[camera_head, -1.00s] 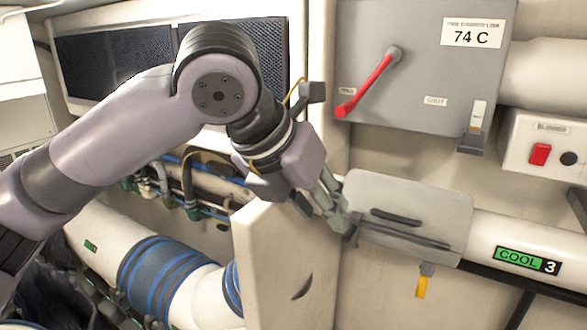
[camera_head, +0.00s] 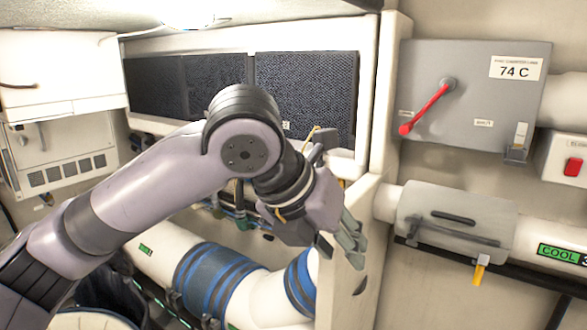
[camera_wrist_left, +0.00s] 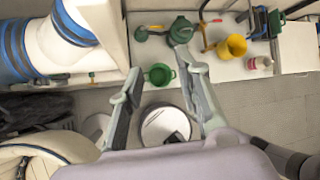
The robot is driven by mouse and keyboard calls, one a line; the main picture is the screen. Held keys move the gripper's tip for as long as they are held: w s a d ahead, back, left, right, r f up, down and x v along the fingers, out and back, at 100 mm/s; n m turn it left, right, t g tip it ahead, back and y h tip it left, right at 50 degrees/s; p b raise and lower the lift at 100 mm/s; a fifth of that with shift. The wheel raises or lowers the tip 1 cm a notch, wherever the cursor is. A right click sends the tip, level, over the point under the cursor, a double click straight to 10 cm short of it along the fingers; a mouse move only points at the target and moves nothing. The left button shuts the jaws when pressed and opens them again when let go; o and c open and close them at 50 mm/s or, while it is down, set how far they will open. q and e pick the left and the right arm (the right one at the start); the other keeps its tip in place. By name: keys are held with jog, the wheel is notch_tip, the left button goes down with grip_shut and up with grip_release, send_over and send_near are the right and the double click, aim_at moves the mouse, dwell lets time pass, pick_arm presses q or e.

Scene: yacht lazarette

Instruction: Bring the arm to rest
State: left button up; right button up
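My left arm comes in from the left in the head view, bent at a rounded elbow-like joint. Its left gripper (camera_head: 340,248) hangs in front of a cream panel edge, left of and apart from the grey cover (camera_head: 455,222) with a dark handle on the white pipe. In the left wrist view the two fingers (camera_wrist_left: 160,75) stand apart with nothing between them touching either one. The gripper is open and empty. My right gripper is in neither view.
A grey box (camera_head: 475,95) with a red lever (camera_head: 427,110) is on the right wall. A white pipe with blue bands (camera_head: 210,278) runs below my arm. The wrist view shows a yellow cup (camera_wrist_left: 237,45), a green cup (camera_wrist_left: 159,75) and a round white-topped container (camera_wrist_left: 165,125) below.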

pick_arm(q)
jog(key=s+a+f+n+h, duration=0.1)
jog(key=a+f+n, duration=0.2)
jog(key=f+n, duration=0.9)
jog(key=a+f+n+h, duration=0.1)
jog(key=a+f+n, duration=0.2)
jog(key=f+n, duration=0.85)
jog(key=s+a+f+n+g+y, duration=0.1)
jog(key=s+a+f+n+y, duration=0.7)
jog(key=s+a+f+n, duration=1.05)
notch_tip(320, 180, down, 34)
jog(key=s+a+m+g+b, duration=0.1)
jog(key=s+a+m+b, duration=0.15)
jog(key=b, duration=0.55)
jog(key=s+a+f+b, duration=0.1)
jog(key=s+f+b, duration=0.2)
jog(key=s+f, duration=0.5)
jog(key=s+a+f+m+g+b, duration=0.1)
jog(key=s+f+b, duration=0.2)
jog(key=s+f, duration=0.5)
notch_tip(320, 180, down, 8)
jog(key=shift+s+a+f, duration=0.1)
jog(key=shift+s+a, duration=0.05)
